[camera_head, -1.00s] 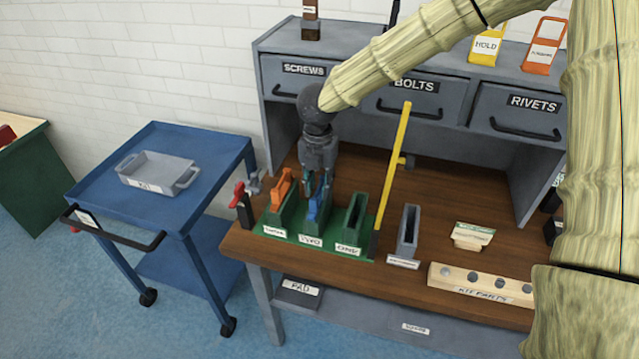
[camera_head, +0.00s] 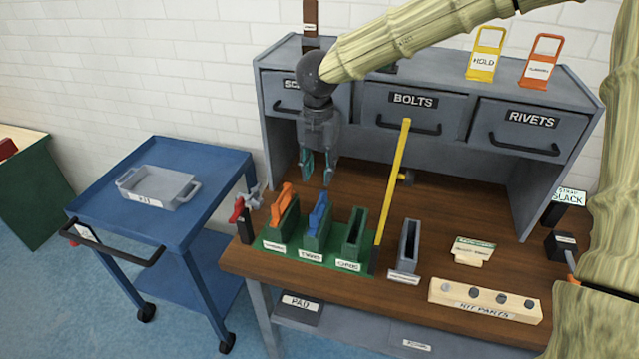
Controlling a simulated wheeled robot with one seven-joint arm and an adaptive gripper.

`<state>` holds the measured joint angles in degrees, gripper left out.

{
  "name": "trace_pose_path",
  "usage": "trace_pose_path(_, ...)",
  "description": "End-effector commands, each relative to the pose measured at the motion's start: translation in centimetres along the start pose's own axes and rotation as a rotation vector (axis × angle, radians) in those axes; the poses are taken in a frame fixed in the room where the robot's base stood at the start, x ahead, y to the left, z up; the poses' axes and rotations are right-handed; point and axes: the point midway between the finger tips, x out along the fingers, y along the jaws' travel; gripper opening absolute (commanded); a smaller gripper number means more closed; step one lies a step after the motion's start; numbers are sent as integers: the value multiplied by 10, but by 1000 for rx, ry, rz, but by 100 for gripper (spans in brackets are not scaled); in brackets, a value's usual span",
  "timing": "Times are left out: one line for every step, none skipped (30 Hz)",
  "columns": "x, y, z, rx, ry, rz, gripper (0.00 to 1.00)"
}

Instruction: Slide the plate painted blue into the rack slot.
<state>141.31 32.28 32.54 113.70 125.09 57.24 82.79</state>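The blue plate (camera_head: 318,213) stands upright in the middle slot of the green rack (camera_head: 308,252), which sits on the wooden bench top. An orange plate (camera_head: 283,203) stands in the rack's left slot. The right slot (camera_head: 354,232) looks empty. My gripper (camera_head: 317,175) points down above and behind the blue plate, apart from it. Its two teal fingertips are spread with nothing between them.
A red-handled clamp (camera_head: 240,212) is at the left. The kit parts block (camera_head: 485,300) lies at the front right. Drawers (camera_head: 412,105) rise behind.

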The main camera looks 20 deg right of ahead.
Motion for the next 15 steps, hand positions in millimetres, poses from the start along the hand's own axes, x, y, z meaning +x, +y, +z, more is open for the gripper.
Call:
trace_pose_path(-6,0,0,0,-1,1,35)
trace_pose_path(-9,0,0,0,-1,0,35)
trace_pose_path(-13,0,0,0,-1,0,35)
trace_pose_path(-15,0,0,-1,-1,0,35)
trace_pose_path(-17,0,0,-1,-1,0,35)
trace_pose_path(-19,0,0,-1,-1,0,35)
trace_pose_path(-20,0,0,-1,-1,0,35)
trace_pose_path(-21,0,0,-1,0,0,35)
trace_pose_path(-22,0,0,-1,0,0,35)
trace_pose_path(-22,0,0,-1,0,-1,35)
trace_pose_path(-22,0,0,-1,0,-1,35)
trace_pose_path(-22,0,0,-1,0,-1,35)
trace_pose_path(-22,0,0,-1,0,-1,35)
trace_pose_path(-22,0,0,-1,0,-1,35)
trace_pose_path(-22,0,0,-1,0,-1,35)
